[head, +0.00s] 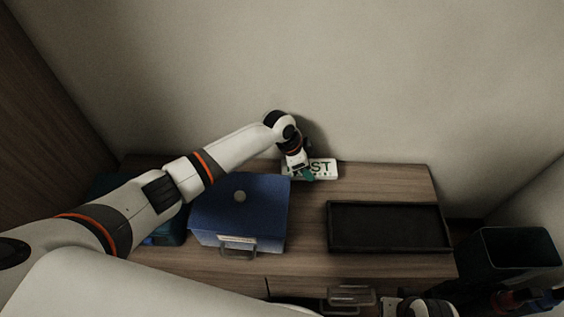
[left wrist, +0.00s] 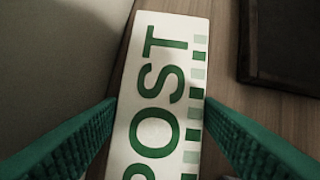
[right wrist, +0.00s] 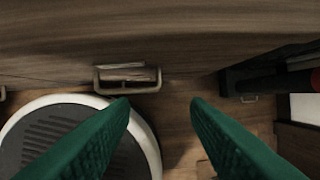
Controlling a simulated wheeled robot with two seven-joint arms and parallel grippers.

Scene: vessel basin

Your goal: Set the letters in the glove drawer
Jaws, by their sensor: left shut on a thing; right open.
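The letters are a white piece with green "POST" print (head: 322,168), at the back of the wooden cabinet top against the wall. In the left wrist view the letters (left wrist: 158,90) lie between my left fingers. My left gripper (head: 299,176) is shut on them; I cannot tell whether they are lifted. My right gripper (right wrist: 160,105) is open and empty in front of the cabinet, below a drawer handle (right wrist: 127,78). That handle also shows in the head view (head: 350,296). The drawer front looks closed. I cannot read which drawer is for gloves.
A blue box (head: 240,205) with a labelled front handle stands left of centre. A black tray (head: 388,226) lies on the right. A dark bin (head: 510,252) stands off the right end. Bare wood lies between box and tray.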

